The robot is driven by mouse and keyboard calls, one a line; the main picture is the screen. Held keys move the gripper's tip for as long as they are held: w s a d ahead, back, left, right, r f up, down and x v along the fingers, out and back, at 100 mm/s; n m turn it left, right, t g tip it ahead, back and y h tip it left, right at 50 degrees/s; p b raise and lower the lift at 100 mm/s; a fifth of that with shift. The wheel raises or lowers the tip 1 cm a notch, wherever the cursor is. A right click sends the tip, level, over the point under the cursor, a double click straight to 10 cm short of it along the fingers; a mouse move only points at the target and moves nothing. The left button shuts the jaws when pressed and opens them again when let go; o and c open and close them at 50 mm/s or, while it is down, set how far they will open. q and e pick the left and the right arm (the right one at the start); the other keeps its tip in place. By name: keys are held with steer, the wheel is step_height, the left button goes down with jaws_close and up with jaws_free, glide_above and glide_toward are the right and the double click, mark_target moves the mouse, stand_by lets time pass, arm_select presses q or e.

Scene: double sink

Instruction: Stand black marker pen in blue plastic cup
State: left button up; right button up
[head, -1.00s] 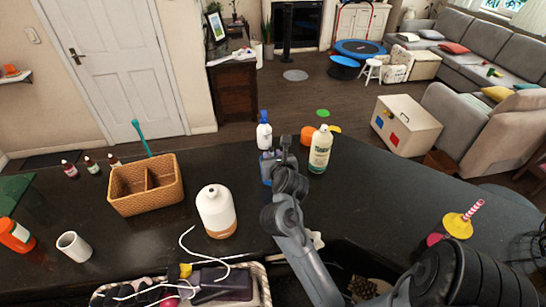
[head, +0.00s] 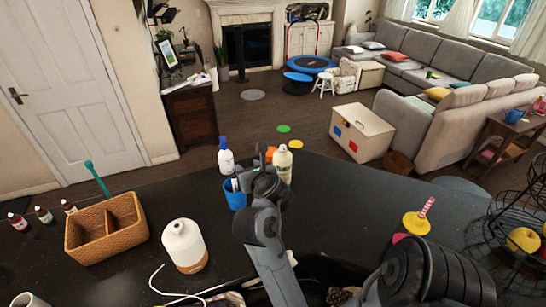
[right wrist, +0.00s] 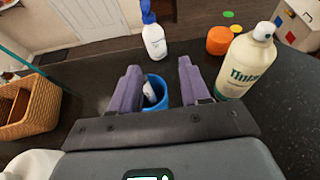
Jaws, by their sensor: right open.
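The blue plastic cup (head: 234,197) stands upright on the dark counter, left of my right gripper (head: 256,168). In the right wrist view the cup (right wrist: 160,99) shows between the spread fingers of the gripper (right wrist: 159,72). A pale, slim object (right wrist: 150,93) stands or leans inside the cup, and its top shows in the head view too (head: 235,184). I cannot tell whether this is the marker pen; no black pen shows clearly elsewhere. My right gripper is open, with nothing visibly clamped. My left gripper is not in view.
A white bottle with blue cap (head: 226,158) and a cream bottle (head: 282,164) stand close behind the cup. A white jug (head: 184,246) and a wicker basket (head: 106,228) are to the left. The counter to the right is mostly clear.

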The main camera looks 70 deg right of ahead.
steer(key=s+d+r+p, duration=0.1)
steer(key=s+r+p, duration=0.1)
steer(key=s+r, duration=0.2)
steer(key=s, duration=0.3)
steer(key=shift+d+r, duration=0.25)
steer(key=shift+r, duration=0.05)
steer(key=shift+p, duration=0.3)
steer(key=shift+a, duration=0.1)
steer(key=shift+s, duration=0.1)
stand_by(0.4)
